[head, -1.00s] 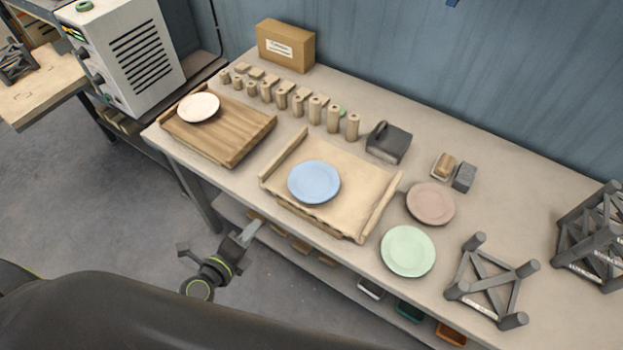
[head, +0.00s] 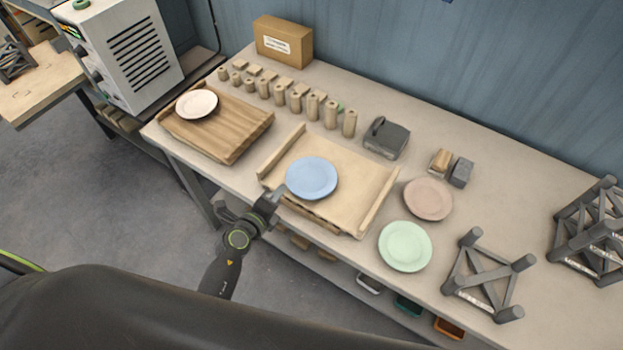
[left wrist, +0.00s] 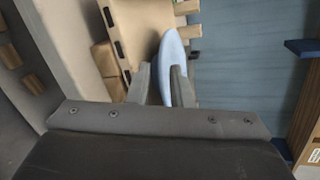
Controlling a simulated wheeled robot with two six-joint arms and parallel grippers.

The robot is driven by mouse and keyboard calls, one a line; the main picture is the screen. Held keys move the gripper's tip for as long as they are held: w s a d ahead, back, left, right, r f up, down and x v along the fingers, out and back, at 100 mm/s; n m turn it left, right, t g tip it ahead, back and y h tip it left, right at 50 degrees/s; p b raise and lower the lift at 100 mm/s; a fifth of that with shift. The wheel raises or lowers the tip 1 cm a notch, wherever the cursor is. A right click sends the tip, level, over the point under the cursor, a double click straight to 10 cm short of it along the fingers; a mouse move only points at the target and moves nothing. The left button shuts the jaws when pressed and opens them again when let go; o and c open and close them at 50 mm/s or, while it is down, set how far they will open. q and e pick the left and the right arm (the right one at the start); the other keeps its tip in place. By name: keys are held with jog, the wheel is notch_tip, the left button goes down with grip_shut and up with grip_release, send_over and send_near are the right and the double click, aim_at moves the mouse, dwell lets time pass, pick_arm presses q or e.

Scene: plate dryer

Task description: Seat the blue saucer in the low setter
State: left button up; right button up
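The blue saucer (head: 311,178) lies flat on the light wooden tray (head: 347,213) in the middle of the table. My left gripper (head: 277,193) is at the tray's front left edge, close beside the saucer's left rim. In the left wrist view the saucer (left wrist: 172,50) shows edge-on, its rim reaching between the two spread fingers (left wrist: 162,82); I see no clear grip on it. The low setter (head: 487,276), a dark open frame with short corner posts, stands empty at the front right of the table. My right gripper is not in view.
A green plate (head: 405,246) and a pinkish plate (head: 428,199) lie between tray and low setter. A taller dark frame (head: 595,235) stands far right. A white saucer (head: 197,103) lies on a brown board (head: 232,142). Several wooden cylinders (head: 313,105) line the back.

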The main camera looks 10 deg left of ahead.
aim_at(286, 193)
pick_arm(q)
jog(key=x, duration=0.4)
jog(key=shift+w+f+b, duration=0.15)
jog(key=shift+w+b, duration=0.15)
jog(key=shift+w, duration=0.1)
jog(key=shift+s, duration=0.1)
grip_shut()
